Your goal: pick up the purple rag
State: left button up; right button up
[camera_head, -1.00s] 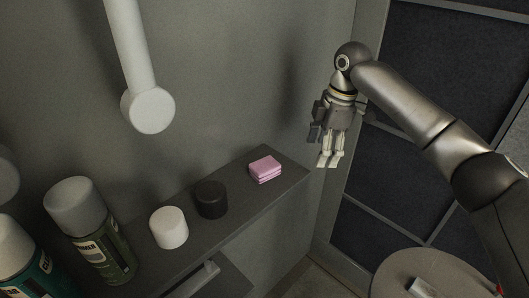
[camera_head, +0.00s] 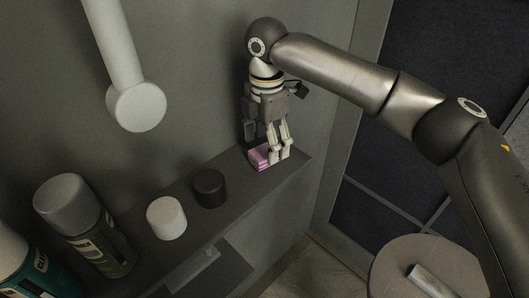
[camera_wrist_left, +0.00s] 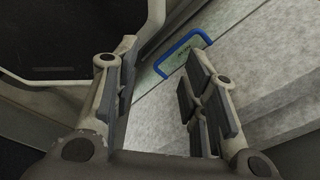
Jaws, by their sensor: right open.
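The purple rag (camera_head: 259,157), a small folded pink-purple stack, lies on the far right end of the dark shelf (camera_head: 222,211). My right gripper (camera_head: 279,155) points down over it, with its open fingers in front of and around the rag and hiding part of it. I cannot tell whether the fingers touch the rag. My left gripper (camera_wrist_left: 160,105) shows only in the left wrist view. Its fingers are wide apart with nothing between them.
A black cylinder (camera_head: 209,188) and a white cylinder (camera_head: 166,218) stand on the shelf left of the rag. Spray cans (camera_head: 85,225) stand further left. A white wall fixture (camera_head: 136,105) hangs above. A round stool (camera_head: 428,262) bears a light cylinder. A blue handle (camera_wrist_left: 183,53) shows in the left wrist view.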

notch_tip(320, 180, down, 2)
jog(key=shift+f, duration=0.45)
jog(key=shift+c, duration=0.6)
jog(key=c, duration=0.9)
pick_arm(q)
jog(key=shift+s+r, duration=0.3)
jog(key=shift+r, duration=0.1)
jog(key=shift+f, duration=0.1)
pick_arm(e)
jog(key=shift+r, duration=0.15)
